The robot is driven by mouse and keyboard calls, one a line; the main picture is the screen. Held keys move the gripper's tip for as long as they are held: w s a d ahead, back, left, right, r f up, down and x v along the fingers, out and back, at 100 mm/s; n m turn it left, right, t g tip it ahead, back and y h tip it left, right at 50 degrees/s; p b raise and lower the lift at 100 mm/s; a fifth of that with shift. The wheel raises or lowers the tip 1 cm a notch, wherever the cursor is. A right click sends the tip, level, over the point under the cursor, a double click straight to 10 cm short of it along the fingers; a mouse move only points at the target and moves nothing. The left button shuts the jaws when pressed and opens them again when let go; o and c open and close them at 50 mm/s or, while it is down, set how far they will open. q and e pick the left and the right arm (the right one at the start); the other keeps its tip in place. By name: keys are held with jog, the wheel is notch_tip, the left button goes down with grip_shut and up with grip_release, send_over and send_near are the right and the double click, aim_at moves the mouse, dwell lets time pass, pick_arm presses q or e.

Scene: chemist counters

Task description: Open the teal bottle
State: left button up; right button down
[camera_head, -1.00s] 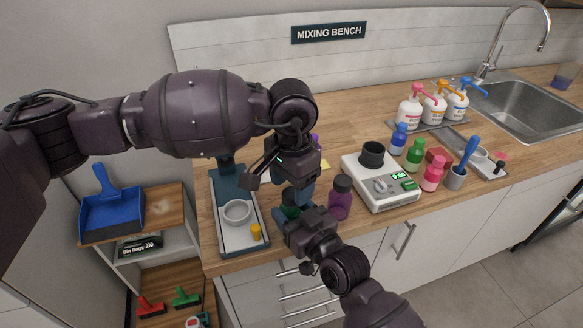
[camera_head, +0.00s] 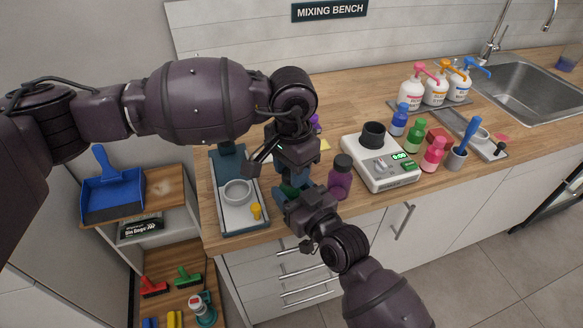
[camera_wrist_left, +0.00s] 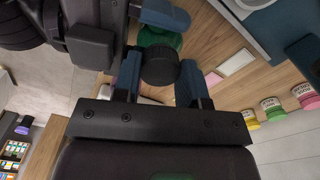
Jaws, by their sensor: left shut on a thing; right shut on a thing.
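The teal bottle (camera_wrist_left: 160,38) has a round black cap (camera_wrist_left: 160,66) and shows best in the left wrist view. In the head view only a small green part (camera_head: 291,189) shows between my grippers. My left gripper (camera_wrist_left: 159,78) has its two blue fingers on either side of the cap and is shut on it. My right gripper (camera_head: 284,203) reaches in from the front and is shut on the bottle's body; one of its blue fingers shows beside the bottle in the left wrist view (camera_wrist_left: 165,14). I cannot tell whether the cap is loose.
A purple bottle with a dark cap (camera_head: 341,178) stands close right of my grippers. A tray (camera_head: 224,219) with a white dish (camera_head: 237,191) is close on the left. A scale (camera_head: 382,170) and several coloured bottles stand further right. The counter's front edge is near.

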pick_arm(q)
jog(key=n, duration=1.3)
jog(key=shift+n, duration=0.4)
jog(key=n, duration=1.5)
jog(key=shift+r, duration=0.1)
jog(key=n, duration=2.5)
jog(key=shift+r, duration=0.1)
